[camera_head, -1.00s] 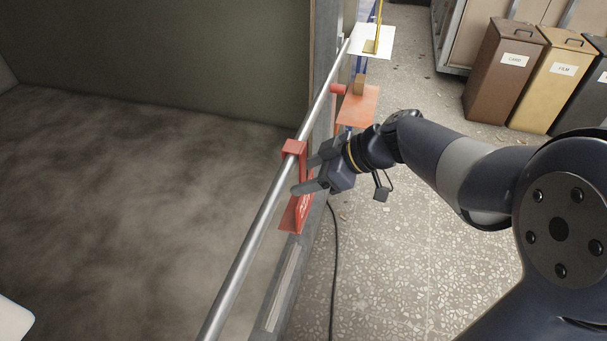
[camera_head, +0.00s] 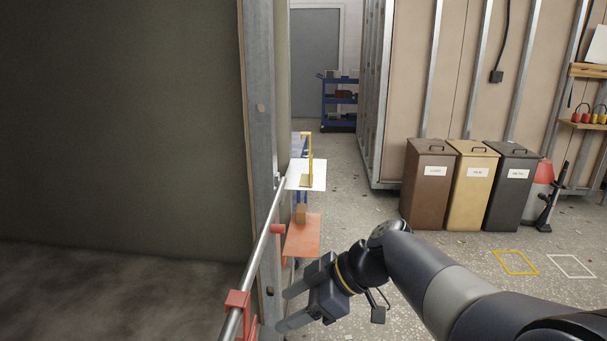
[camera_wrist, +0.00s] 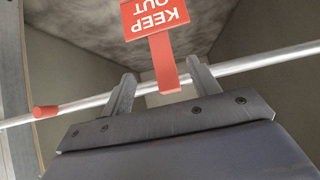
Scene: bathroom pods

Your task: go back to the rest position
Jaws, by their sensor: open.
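My gripper (camera_head: 284,309) is open and empty at the lower middle of the head view, to the right of a metal rail (camera_head: 262,240). A red bracket (camera_head: 237,302) sits on the rail, left of my fingers and apart from them in this view. In the wrist view my gripper (camera_wrist: 155,82) has its two fingers spread. A red sign (camera_wrist: 155,18) reading "KEEP OUT" upside down hangs on the rail (camera_wrist: 250,68), its red strap showing between the fingers.
A metal post (camera_head: 262,130) stands by the rail. An orange shelf (camera_head: 303,236) and a white plate (camera_head: 306,174) with a yellow upright stand beyond my gripper. Brown (camera_head: 428,185), tan (camera_head: 470,187) and dark (camera_head: 508,187) bins stand at the right.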

